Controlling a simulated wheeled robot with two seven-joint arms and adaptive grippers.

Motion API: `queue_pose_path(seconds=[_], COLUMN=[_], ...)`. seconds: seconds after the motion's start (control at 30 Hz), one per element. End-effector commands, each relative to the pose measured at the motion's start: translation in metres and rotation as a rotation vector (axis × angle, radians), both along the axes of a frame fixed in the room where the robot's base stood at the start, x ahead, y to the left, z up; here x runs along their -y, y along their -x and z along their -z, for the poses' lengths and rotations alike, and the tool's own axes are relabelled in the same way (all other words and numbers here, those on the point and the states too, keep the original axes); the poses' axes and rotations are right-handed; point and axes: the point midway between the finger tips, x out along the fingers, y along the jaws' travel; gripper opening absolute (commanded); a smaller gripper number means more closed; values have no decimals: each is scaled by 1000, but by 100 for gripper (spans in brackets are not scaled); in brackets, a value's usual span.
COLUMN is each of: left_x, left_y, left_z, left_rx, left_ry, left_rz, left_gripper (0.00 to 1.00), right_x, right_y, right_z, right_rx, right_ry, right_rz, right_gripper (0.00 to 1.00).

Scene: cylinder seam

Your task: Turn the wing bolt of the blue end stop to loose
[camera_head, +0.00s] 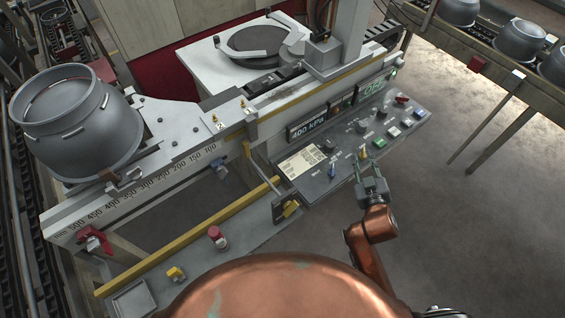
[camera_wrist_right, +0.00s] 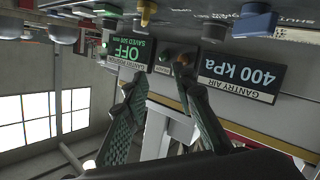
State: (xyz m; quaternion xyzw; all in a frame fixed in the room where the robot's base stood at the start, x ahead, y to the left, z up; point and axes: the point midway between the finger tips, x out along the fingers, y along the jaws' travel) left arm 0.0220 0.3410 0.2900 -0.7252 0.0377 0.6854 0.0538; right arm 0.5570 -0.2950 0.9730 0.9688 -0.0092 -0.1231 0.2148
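The blue end stop (camera_head: 217,165) sits on the front of the scaled rail, just right of the 100 mark. It is small in the head view, so I cannot tell how its wing bolt is set. My right gripper (camera_head: 371,172) is far to its right, in front of the control panel near a yellow knob. In the right wrist view my right gripper (camera_wrist_right: 157,82) has its two fingers apart with nothing between them. My left gripper is in neither view.
A red end stop (camera_head: 95,241) is at the rail's left end. The control panel (camera_head: 345,150) carries several knobs and buttons; its displays read 400 kPa and OFF. A grey vessel (camera_head: 75,125) rests at left. A yellow bar (camera_head: 190,235) runs below the rail.

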Motion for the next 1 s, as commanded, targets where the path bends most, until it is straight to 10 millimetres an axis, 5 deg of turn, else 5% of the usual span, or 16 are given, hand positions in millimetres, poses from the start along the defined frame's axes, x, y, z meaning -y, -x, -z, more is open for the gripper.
queue_pose_path(seconds=[0.1, 0.17, 0.3, 0.4, 0.5, 0.63, 0.8, 1.0], left_x=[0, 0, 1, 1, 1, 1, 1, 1], left_y=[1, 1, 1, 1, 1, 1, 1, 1], left_z=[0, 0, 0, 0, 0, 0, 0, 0], left_rx=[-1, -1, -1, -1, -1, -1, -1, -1], left_ry=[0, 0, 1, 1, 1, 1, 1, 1], left_rz=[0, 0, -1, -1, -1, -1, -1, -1], left_gripper=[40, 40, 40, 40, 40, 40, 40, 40], right_x=[-68, -114, -233, -312, -375, -414, -404, -380], right_y=[-46, -55, -36, -2, 34, 61, 58, 46], right_z=[-100, -151, -236, -257, -243, -192, -129, -99], right_rx=[308, 473, 812, 996, 1112, 1133, 991, 839], right_ry=[114, 185, 380, 550, 749, 1032, 1341, 1507], right_rz=[-178, -297, -624, -889, -1175, -1533, -1866, -2023], right_gripper=[25, 25, 25, 25, 25, 25, 25, 25])
